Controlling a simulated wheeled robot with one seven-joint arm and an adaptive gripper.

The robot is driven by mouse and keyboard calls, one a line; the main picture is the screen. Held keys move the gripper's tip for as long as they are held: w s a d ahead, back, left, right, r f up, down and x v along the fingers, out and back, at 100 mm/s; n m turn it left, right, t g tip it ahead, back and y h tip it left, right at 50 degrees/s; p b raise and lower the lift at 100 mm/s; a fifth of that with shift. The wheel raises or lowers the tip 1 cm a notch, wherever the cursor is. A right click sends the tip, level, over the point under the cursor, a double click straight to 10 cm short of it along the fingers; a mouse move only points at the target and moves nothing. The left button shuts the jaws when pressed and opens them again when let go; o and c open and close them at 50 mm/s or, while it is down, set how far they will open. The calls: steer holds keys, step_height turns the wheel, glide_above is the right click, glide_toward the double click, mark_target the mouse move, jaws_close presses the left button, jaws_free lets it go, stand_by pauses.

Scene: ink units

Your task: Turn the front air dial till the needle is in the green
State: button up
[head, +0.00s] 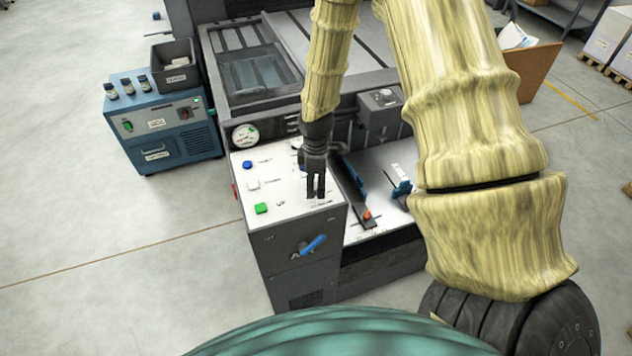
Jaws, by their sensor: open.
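My gripper (316,192) points down over the right part of the white control panel (281,205), its two dark fingers a little apart and empty. A round gauge (245,135) with a white face stands at the panel's back left. A green patch shows on its face, but the needle is too small to read. A blue handle (313,244) sits tilted on the dark front face of the cabinet, below my gripper. A pale round part (296,143) shows partly behind my gripper. I cannot tell which of these is the front air dial.
The panel carries a blue button (247,165), a white button (253,185) and a green button (261,208). A blue lever (352,178) and an orange-tipped part (366,215) lie right of my gripper.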

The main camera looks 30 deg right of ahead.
steer(key=shift+f, duration=0.4)
steer(key=shift+c, duration=0.3)
steer(key=c, duration=1)
steer(key=shift+o, duration=0.2)
